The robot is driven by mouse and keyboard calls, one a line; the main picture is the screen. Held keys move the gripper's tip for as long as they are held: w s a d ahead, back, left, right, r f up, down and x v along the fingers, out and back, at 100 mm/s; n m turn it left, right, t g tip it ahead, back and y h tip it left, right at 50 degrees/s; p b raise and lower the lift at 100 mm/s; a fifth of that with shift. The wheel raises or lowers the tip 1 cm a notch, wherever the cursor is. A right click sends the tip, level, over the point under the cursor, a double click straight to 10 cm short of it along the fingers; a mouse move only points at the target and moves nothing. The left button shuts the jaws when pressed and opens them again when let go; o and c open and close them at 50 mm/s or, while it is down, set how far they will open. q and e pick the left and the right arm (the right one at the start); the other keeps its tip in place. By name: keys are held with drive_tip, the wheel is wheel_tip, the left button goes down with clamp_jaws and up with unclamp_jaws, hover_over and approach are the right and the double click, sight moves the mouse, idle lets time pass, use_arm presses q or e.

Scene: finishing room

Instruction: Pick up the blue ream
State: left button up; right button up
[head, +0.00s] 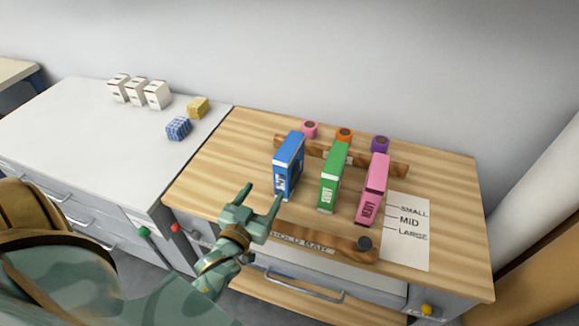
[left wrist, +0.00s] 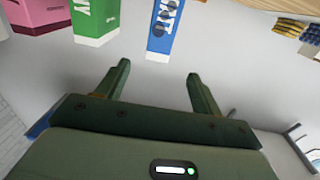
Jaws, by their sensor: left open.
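The blue ream (head: 288,163) stands upright on the wooden worktop, leftmost in a row with a green ream (head: 333,176) and a pink ream (head: 372,190). My left gripper (head: 262,194) is open and empty, just in front of and to the left of the blue ream, with a gap between them. In the left wrist view the blue ream (left wrist: 160,28) shows at the top, beyond my open fingers (left wrist: 157,72). The green ream (left wrist: 95,20) and pink ream (left wrist: 42,14) are beside it. My right gripper is in neither view.
A back rail (head: 400,168) and several coloured rolls are behind the reams. A size card (head: 407,250) lies right. The white counter (head: 80,130) holds small boxes and a blue bundle (head: 178,128).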

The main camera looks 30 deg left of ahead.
sight(279, 167)
use_arm(q)
drive_tip(key=w, duration=0.3)
drive_tip(key=w+a, duration=0.1)
drive_tip(key=w, duration=0.2)
drive_tip(key=w+b, duration=0.1)
drive_tip(key=w, duration=0.3)
drive_tip(key=shift+a, duration=0.4)
drive_tip(key=w, duration=0.3)
drive_tip(key=w+b, duration=0.1)
drive_tip(key=w, duration=0.1)
drive_tip(key=shift+w+a+r, duration=0.15)
drive_tip(key=shift+w+a, duration=0.1)
drive_tip(key=shift+a, duration=0.1)
drive_tip(key=shift+s+r, duration=0.1)
clamp_jaws()
drive_tip(key=shift+r, duration=0.1)
